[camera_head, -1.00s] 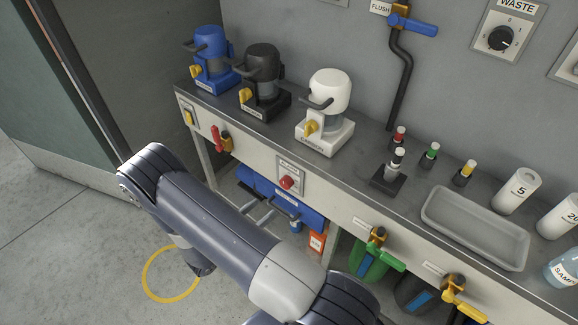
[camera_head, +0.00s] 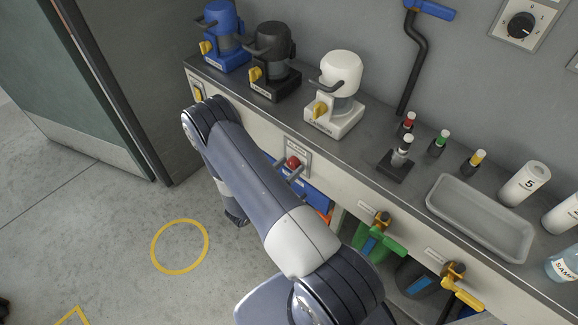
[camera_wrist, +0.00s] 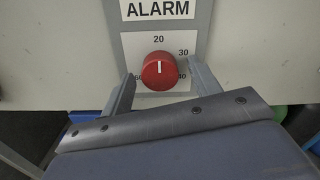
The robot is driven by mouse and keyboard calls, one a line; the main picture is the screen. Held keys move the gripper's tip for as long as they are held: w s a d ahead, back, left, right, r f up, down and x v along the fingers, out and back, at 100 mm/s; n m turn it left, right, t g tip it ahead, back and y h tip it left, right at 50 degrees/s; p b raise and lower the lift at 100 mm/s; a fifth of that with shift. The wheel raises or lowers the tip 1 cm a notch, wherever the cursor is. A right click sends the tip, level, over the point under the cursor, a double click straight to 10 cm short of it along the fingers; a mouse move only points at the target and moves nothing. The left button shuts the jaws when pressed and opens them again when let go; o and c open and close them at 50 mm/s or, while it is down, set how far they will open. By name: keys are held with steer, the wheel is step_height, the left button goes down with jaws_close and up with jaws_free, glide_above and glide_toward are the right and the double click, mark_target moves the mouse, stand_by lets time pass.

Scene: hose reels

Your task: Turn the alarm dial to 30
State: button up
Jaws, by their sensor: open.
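The alarm dial (camera_wrist: 159,70) is a round red knob on a white plate under an ALARM label. Its white line points up at 20. The mark 30 is at the upper right; the lower marks are partly hidden. My gripper (camera_wrist: 161,78) is open in the wrist view, with one finger on each side of the dial's lower part. I cannot tell whether either finger touches it. In the head view the dial (camera_head: 293,162) is on the bench's front panel, with my finger tips close below it.
Blue, black and white (camera_head: 335,95) devices stand on the bench above. A grey tray (camera_head: 480,217) and several small bottles are to the right.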

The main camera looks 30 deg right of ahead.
steer(key=shift+w+d, duration=0.1)
steer(key=shift+d, duration=0.1)
steer(key=shift+c, duration=0.5)
steer(key=c, duration=0.9)
